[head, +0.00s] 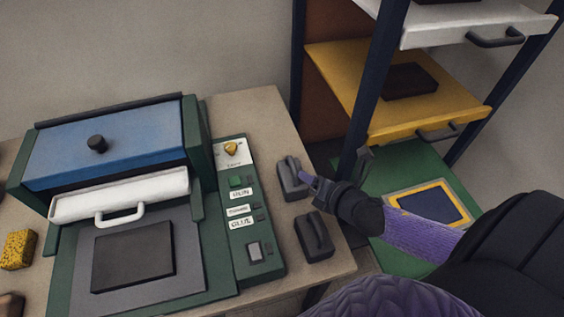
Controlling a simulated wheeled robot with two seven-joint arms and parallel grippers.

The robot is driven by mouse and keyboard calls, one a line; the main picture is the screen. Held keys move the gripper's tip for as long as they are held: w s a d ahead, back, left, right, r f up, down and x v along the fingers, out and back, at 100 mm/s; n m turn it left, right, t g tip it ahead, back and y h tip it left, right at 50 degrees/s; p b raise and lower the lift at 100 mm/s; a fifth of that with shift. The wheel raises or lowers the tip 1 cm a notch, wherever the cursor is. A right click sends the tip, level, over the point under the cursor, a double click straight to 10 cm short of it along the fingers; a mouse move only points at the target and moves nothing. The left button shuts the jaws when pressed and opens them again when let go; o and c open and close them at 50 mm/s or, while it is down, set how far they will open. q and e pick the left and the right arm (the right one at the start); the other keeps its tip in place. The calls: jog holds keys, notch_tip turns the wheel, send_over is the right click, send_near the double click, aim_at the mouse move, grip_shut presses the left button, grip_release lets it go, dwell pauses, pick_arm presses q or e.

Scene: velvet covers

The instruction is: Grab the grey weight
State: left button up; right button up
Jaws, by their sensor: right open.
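A grey weight (287,180) with a raised handle stands on the beige table near its right edge, beside the green control panel. A second, darker weight (314,245) with a handle stands nearer to me on the same table. My right gripper (331,170) reaches in from the right and is open. One finger is close beside the grey weight's handle, and the other points up and away to the right. I cannot tell whether the near finger touches the weight. My left gripper is not in view.
A green and blue press (108,140) with a white-handled front fills the table's left. Its control panel (236,205) has buttons and a yellow knob. A yellow sponge (19,249) lies far left. A shelf rack with a yellow shelf (345,75) stands close on the right, its dark post near my gripper.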

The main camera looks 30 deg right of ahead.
aim_at(293, 164)
jog(key=x, duration=0.2)
jog(key=shift+w+f+b, duration=0.2)
jog(key=shift+w+b, duration=0.05)
jog(key=shift+b, duration=0.05)
jog(key=x, duration=0.2)
jog(key=b+x, duration=0.1)
jog(key=x, duration=0.2)
jog(key=shift+w+d, duration=0.15)
jog(key=shift+w, duration=0.15)
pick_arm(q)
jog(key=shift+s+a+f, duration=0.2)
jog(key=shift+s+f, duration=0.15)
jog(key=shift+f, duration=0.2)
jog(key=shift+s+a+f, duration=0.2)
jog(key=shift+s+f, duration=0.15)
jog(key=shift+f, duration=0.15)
pick_arm(e)
jog(key=shift+r, duration=0.1)
grip_shut()
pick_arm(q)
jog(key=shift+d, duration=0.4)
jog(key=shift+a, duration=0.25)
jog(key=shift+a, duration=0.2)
